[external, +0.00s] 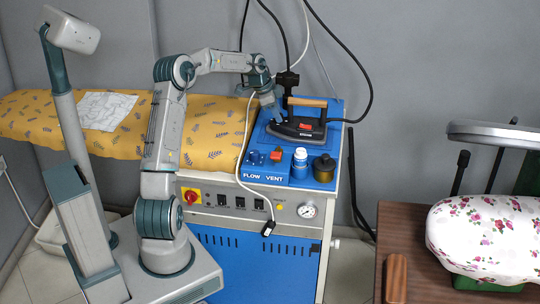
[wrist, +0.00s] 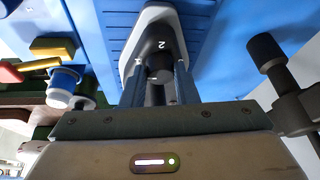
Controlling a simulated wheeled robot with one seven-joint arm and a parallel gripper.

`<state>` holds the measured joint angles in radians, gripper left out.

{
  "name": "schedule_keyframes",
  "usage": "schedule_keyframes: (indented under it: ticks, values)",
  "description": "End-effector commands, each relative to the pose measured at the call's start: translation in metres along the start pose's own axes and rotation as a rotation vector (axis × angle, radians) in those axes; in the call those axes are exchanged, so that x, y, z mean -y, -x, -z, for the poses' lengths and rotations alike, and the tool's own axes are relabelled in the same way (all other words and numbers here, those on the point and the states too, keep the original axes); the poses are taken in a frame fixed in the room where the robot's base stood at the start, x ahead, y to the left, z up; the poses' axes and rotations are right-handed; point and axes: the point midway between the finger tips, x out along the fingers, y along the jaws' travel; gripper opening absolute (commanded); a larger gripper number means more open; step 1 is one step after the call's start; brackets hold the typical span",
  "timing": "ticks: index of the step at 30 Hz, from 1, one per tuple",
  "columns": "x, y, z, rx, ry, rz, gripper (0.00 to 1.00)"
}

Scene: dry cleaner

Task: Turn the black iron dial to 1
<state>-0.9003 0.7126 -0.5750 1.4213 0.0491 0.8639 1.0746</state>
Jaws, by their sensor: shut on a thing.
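The iron (external: 297,127) stands on the blue top of the steam station. It has a wooden handle (external: 308,102), a dark body and a red part. My gripper (external: 280,116) reaches down to the iron's left end. In the wrist view, my gripper (wrist: 160,82) is shut on the black dial (wrist: 160,68), with one finger on each side. The dial sits on a grey, rounded housing (wrist: 158,28). A white "2" shows just above the dial. Other white marks near the dial are partly hidden by it and the fingers.
A black hose and cables rise behind the iron. A patterned yellow ironing board (external: 215,130) lies left. In the wrist view, a black cylinder (wrist: 266,50) stands right.

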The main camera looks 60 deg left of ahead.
Motion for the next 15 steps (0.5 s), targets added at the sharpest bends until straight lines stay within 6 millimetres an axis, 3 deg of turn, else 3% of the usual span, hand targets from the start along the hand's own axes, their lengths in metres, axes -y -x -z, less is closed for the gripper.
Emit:
schedule_keyframes:
  ticks: [14,15]
  values:
    - [0.0006,0.0011,0.0,0.001,0.017,0.01,0.04]
    - [0.0006,0.0011,0.0,0.001,0.017,0.01,0.3]
